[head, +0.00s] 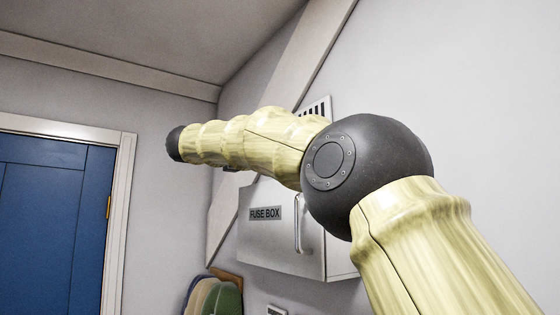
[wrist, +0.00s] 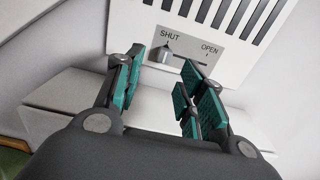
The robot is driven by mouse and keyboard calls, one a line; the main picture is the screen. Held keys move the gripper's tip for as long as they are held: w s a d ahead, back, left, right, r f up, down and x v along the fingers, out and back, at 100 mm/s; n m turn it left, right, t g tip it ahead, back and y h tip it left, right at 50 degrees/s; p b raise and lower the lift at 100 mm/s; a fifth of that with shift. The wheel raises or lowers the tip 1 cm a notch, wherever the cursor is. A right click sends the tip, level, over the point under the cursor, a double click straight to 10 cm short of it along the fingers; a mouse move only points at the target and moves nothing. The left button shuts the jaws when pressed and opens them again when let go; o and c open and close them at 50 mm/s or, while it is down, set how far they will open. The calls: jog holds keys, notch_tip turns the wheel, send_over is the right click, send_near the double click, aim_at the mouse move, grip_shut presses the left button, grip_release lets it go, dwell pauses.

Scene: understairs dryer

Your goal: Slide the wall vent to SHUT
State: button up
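The wall vent is a white plate (wrist: 245,65) with a row of dark slots, seen in the wrist view. It carries the printed words SHUT and OPEN. A small grey slider knob (wrist: 158,54) sits below the word SHUT, at the left of a short dark track. My gripper (wrist: 164,64) is open, with teal pads either side of the knob in the picture; I cannot tell whether they touch it. In the head view the vent (head: 319,107) shows only partly behind my arm, and my gripper is hidden.
A white fuse box (head: 275,240) with a handle hangs on the wall below the vent. A sloping stair trim (head: 312,50) runs close by the vent. A blue door (head: 50,215) is at the left. Green and tan rounded items (head: 222,298) are at the bottom.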

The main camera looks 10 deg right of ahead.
jog(key=v, duration=0.6)
jog(key=shift+a, duration=0.35)
jog(key=shift+a, duration=0.1)
